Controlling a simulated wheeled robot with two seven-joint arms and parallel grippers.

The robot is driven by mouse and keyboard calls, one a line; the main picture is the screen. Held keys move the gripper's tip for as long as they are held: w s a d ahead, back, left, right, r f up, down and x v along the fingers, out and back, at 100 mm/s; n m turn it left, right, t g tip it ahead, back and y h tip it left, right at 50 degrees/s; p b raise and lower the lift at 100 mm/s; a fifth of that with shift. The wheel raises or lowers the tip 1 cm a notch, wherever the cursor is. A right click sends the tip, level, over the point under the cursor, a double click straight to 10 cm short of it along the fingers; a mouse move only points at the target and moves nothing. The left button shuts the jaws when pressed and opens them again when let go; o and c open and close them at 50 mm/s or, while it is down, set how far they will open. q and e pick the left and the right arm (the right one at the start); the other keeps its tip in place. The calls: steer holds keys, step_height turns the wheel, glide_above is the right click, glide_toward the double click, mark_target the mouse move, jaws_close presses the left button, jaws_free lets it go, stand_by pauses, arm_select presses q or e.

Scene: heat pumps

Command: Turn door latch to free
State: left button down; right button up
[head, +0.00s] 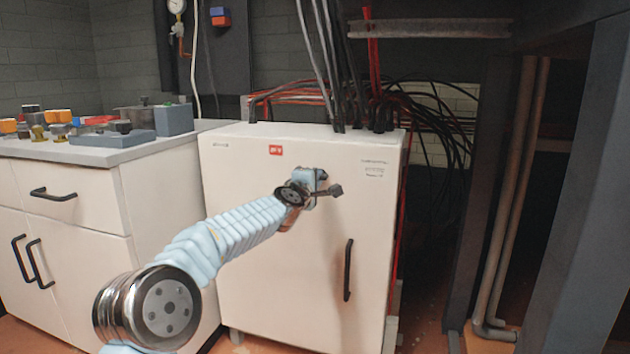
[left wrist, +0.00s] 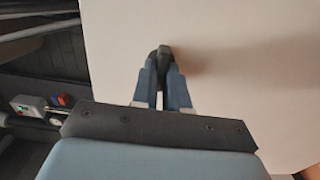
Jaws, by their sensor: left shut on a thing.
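The white cabinet (head: 270,250) stands in the middle of the head view, with its door facing me. A small dark latch (head: 322,176) sits on the upper part of the door, partly hidden by my gripper. My left gripper (head: 318,188) is at this latch, near the door face. In the left wrist view the two blue fingers (left wrist: 163,75) are closed on the dark latch piece (left wrist: 163,54), with the white door behind it. A black vertical handle (head: 348,270) is lower on the door, apart from the gripper. My right gripper is not in view.
A white counter with drawers (head: 70,215) stands at the left, with several small fittings on top. Black and red cables (head: 375,100) rise from the cabinet top. Dark posts and pipes (head: 515,190) stand at the right.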

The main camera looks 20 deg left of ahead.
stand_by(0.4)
arm_select(q)
steer(key=c, duration=1.1)
jaws_free()
steer(key=shift+c, duration=0.2)
steer(key=s+b, duration=0.4)
steer(key=s, duration=0.9)
steer(key=shift+s+a, duration=0.25)
steer(key=shift+s, duration=0.15)
